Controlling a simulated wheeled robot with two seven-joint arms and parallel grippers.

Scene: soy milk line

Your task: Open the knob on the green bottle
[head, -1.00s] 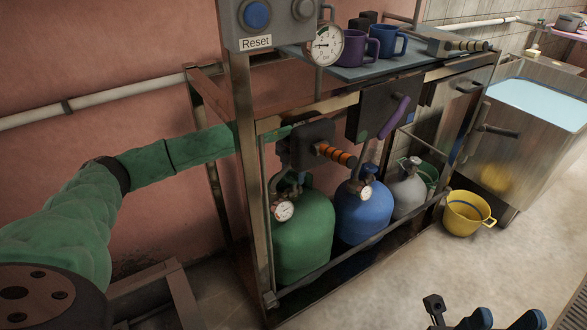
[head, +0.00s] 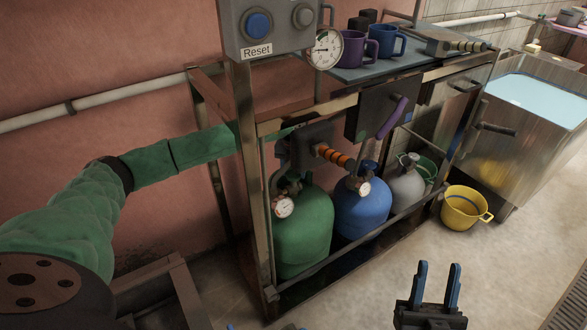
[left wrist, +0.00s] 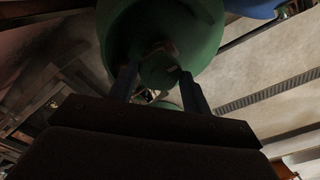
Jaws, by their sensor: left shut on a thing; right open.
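The green bottle (head: 303,235) stands in the metal rack with a round gauge (head: 284,207) at its neck. My left gripper (head: 291,182) reaches down to the bottle's top, and its fingers are hard to make out there in the head view. In the left wrist view, the two fingers of my left gripper (left wrist: 158,78) are shut on a round green knob (left wrist: 158,70), one finger on each side. The bottle's green body (left wrist: 120,38) surrounds it. My right gripper (head: 438,270) is open and empty over the floor at the bottom, well apart from the bottle.
A blue bottle (head: 361,215) with a gauge and a grey bottle (head: 407,187) stand to the right. A rack post (head: 253,165) stands before my left arm. A control box (head: 270,25) hangs above.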

